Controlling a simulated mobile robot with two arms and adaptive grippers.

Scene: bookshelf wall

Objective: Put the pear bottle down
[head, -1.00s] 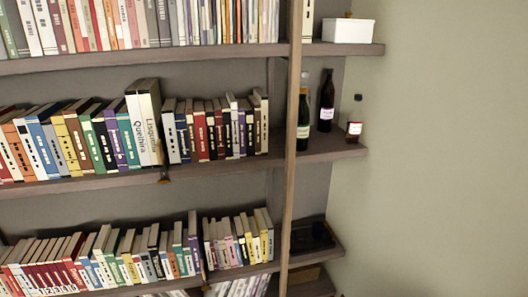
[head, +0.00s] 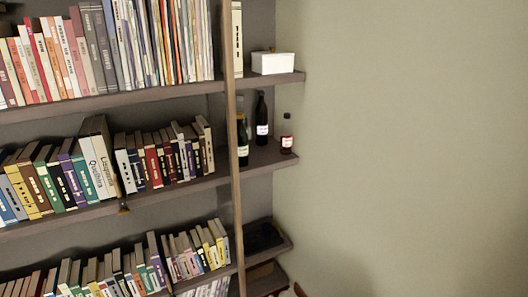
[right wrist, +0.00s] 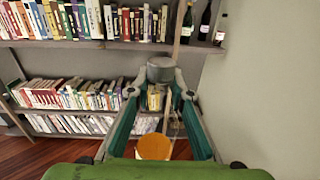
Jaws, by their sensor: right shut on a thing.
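My right gripper (right wrist: 160,84) shows in the right wrist view, its two teal fingers reaching away from the camera. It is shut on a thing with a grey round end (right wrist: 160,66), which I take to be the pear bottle. The thing's lower part is hard to make out, and books show around it. An orange disc (right wrist: 154,147) shows between the finger links; I cannot tell whether it belongs to the bottle. The held thing is not clearly visible in the head view. My left gripper is in neither current view.
A bookshelf (head: 185,186) full of books covers the left. Dark bottles (head: 262,118) and a small red-labelled bottle (head: 287,135) stand at its right end, under a white box (head: 273,63). A wooden upright (head: 233,170) stands before them. The wall (head: 410,130) is bare.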

